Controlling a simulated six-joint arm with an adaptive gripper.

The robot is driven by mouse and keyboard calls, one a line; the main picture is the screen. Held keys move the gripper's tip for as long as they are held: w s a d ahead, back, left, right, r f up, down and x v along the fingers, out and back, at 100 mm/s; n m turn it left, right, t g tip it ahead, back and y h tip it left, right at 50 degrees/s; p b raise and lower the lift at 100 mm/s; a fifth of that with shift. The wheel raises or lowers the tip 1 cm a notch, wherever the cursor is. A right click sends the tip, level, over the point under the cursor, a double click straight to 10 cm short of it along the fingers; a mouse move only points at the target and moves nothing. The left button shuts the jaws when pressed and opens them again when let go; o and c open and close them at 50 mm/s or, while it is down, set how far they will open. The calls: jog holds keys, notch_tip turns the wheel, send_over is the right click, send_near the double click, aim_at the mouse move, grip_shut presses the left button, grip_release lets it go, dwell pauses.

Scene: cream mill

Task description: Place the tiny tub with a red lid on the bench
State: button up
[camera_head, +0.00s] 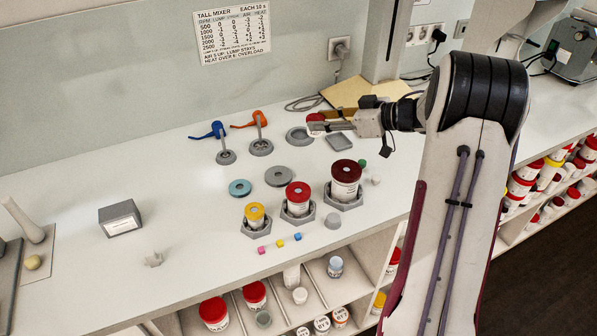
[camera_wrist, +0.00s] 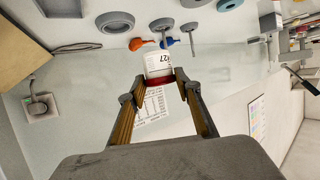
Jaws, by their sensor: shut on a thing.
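A small white tub with a red lid (camera_wrist: 158,65) is between my gripper's fingertips (camera_wrist: 161,77) in the wrist view. The fingers are shut on it around its red lid, and its white labelled body points away from my palm. In the head view the tub's red lid (camera_head: 315,118) shows at my gripper (camera_head: 325,122), over the back of the white bench (camera_head: 190,205). Part of the tub is hidden by the fingers there. I cannot tell from these frames how high it is above the bench.
Yellow-lidded (camera_head: 254,212), red-lidded (camera_head: 297,193) and dark-red-lidded (camera_head: 345,172) tubs stand in grey hexagonal holders. A round grey dish (camera_head: 298,135) and a square grey tray (camera_head: 340,142) lie near my gripper. Blue (camera_head: 207,132) and orange (camera_head: 246,124) handled tools stand at the back. The bench's left-centre has free room.

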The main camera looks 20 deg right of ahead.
jog(key=d, duration=0.1)
jog(key=s+d, duration=0.1)
jog(key=d, duration=0.2)
jog(key=shift+s+d+f, duration=0.2)
jog(key=shift+d+f, duration=0.05)
jog(key=shift+d, duration=0.05)
jog(key=shift+f, duration=0.1)
jog(key=shift+f, duration=3.05)
jog(key=shift+f, duration=0.1)
jog(key=shift+f, duration=1.75)
jog(key=shift+f, duration=0.2)
jog(key=o, duration=1)
jog(key=shift+o, duration=0.2)
